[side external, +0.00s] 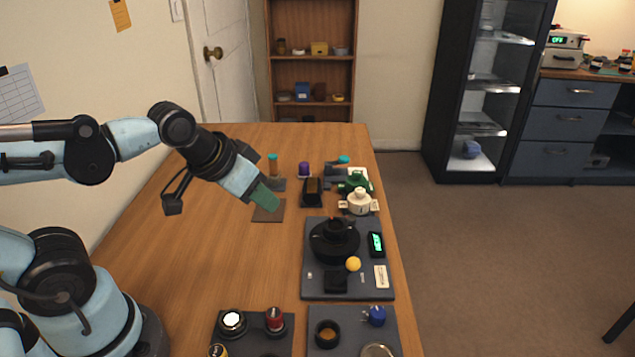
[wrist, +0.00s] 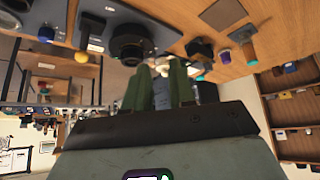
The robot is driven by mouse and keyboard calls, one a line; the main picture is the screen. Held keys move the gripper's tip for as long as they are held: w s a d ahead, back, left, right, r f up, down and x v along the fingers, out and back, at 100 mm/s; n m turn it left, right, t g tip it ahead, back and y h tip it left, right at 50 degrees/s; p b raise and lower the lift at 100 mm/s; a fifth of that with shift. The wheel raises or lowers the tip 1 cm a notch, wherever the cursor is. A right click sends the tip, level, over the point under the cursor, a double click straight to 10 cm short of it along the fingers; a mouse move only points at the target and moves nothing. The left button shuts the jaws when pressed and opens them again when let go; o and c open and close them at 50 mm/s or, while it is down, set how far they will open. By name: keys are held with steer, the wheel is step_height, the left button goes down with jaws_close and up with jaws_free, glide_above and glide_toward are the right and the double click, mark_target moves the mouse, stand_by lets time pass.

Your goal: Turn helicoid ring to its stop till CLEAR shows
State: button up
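The helicoid ring appears to be the black, stepped round part (side external: 335,241) on a dark base plate (side external: 313,290); it also shows in the wrist view (wrist: 130,46). A small black box with a lit green screen (side external: 376,244) stands to its right on the plate; its text is too small to read. My gripper (side external: 268,202) has green fingers and hangs above the table, behind and left of the ring, apart from it. In the wrist view the fingers (wrist: 160,75) stand apart with a narrow gap, and nothing is clearly held.
A yellow knob (side external: 353,264), a black block (side external: 336,282) and a white label (side external: 381,276) share the plate. A white fitting (side external: 359,202) and a green part (side external: 355,183) stand behind it. Two trays of parts lie at the front. The table's left middle is clear.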

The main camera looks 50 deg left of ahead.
steer(key=o, duration=0.9)
steer(key=w+r+n+g, duration=0.1)
steer(key=w+d+r+n, duration=0.1)
steer(key=w, duration=0.1)
steer(key=w+d+r+n+g, duration=0.1)
steer(key=shift+w+r+n+g, duration=0.2)
steer(key=shift+n+g, duration=0.1)
steer(key=n+g, duration=0.4)
steer(key=n, duration=0.2)
glide_toward(335, 223)
steer(key=f, duration=0.9)
steer(key=shift+w+f, duration=0.2)
steer(key=c, duration=1)
